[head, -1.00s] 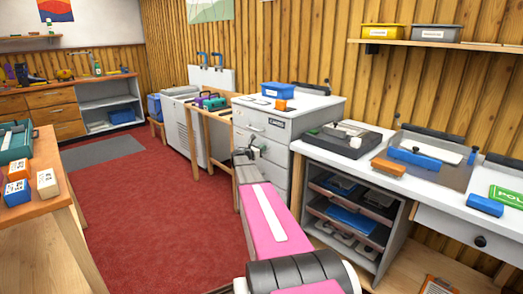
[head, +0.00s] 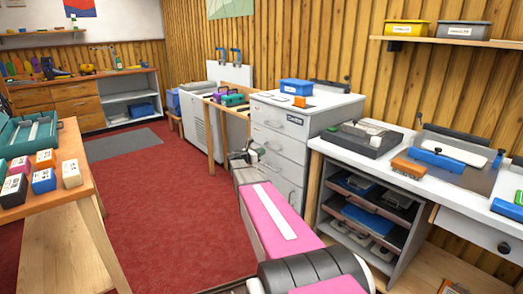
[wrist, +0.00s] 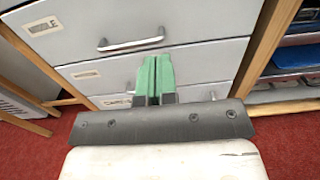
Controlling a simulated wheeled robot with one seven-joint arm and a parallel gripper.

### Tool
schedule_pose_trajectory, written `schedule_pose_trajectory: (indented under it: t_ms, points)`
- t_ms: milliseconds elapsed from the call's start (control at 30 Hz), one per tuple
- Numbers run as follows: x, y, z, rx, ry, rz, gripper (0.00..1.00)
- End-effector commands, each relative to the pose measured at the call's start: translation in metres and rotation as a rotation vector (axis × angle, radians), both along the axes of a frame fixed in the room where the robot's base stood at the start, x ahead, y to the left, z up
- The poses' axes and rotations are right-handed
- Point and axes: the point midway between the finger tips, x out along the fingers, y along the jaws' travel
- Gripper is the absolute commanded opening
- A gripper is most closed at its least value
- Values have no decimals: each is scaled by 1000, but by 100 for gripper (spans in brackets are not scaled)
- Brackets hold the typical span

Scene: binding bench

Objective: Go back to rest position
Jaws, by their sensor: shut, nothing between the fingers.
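My gripper (head: 247,154) is out in front of me at the end of my pink arm, above the red carpet and near the grey drawer cabinet. In the wrist view my gripper (wrist: 154,78) shows two green fingers pressed together with nothing between them. Beyond the fingers are the drawer fronts (wrist: 205,30) of the cabinet, with metal handles and label plates. I cannot tell the exact gap between fingertips and drawers; no contact shows.
A white workbench (head: 465,199) with a shelf rack (head: 366,215) stands right. A wooden table (head: 75,144) with several small boxes is at left. Open red carpet (head: 160,200) lies between.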

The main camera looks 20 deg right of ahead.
Motion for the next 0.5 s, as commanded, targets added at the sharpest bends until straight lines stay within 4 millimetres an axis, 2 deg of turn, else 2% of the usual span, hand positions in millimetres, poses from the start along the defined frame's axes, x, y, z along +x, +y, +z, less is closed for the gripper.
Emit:
schedule_pose_trajectory:
  t_ms: [167,267,367,500]
  points:
    - [-2,4,0,4,-2,0,0]
    - [-11,7,-5,43,-29,-8,0]
    - [-32,15,-16,142,-96,-31,0]
    - [-78,34,-42,364,-249,-107,0]
